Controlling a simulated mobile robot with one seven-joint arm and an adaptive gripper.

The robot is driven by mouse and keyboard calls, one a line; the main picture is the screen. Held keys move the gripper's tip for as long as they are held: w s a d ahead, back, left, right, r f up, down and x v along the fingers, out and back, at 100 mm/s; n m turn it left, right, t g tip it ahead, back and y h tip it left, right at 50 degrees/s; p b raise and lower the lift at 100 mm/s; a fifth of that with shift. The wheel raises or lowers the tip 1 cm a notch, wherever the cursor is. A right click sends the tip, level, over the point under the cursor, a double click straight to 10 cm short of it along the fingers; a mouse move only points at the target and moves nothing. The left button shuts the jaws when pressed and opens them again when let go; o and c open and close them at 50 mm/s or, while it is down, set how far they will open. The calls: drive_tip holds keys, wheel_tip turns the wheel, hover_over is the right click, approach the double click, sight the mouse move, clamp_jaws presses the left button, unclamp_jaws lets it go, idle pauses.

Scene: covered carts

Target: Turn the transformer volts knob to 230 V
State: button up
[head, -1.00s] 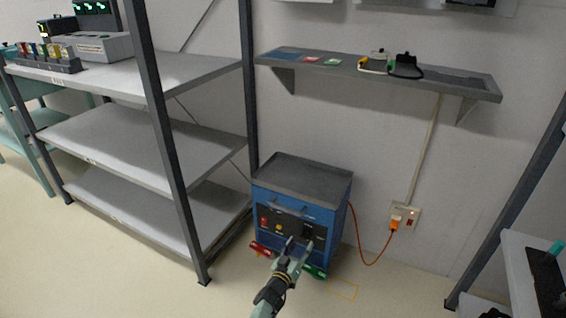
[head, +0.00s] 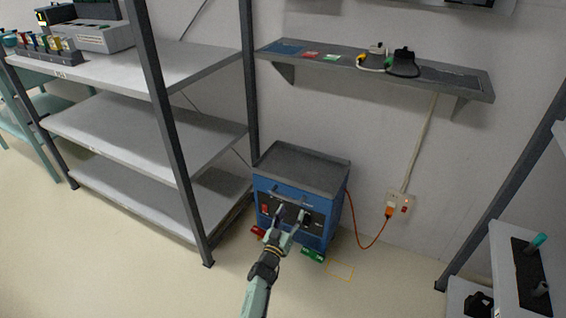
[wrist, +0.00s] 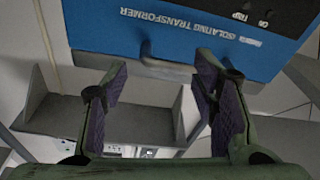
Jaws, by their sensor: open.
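The transformer is a blue box with a grey top (head: 302,166) on the floor by the wall. Its dark front panel (head: 319,221) has a red switch (head: 265,209) at left. My gripper (head: 291,214) is open and empty in front of the panel, fingers pointing at it, hiding its middle. I cannot make out the volts knob or its setting. In the wrist view the transformer front (wrist: 195,25) shows upside down with its "ISOLATING TRANSFORMER" lettering and handle. My open fingers (wrist: 160,95) stand apart with nothing between them; contact with the panel cannot be told.
Red (head: 258,231) and green (head: 313,255) pieces lie at the transformer's foot. An orange cord (head: 372,246) runs to a wall socket (head: 401,203). A grey rack (head: 172,160) stands close at left, a wall shelf (head: 440,80) above.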

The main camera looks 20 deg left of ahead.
drive_tip(key=w+a+r+t+y, duration=0.1)
drive_tip(key=a+r, duration=0.1)
drive_tip(key=r, duration=0.8)
drive_tip(key=w+a+r+t+y, duration=0.1)
drive_tip(key=w+a+r, duration=0.1)
drive_tip(key=r, duration=0.8)
drive_tip(key=shift+a+r+m+t+p, duration=0.2)
drive_tip(key=shift+m+t+p, duration=0.1)
drive_tip(key=shift+t+p, duration=0.1)
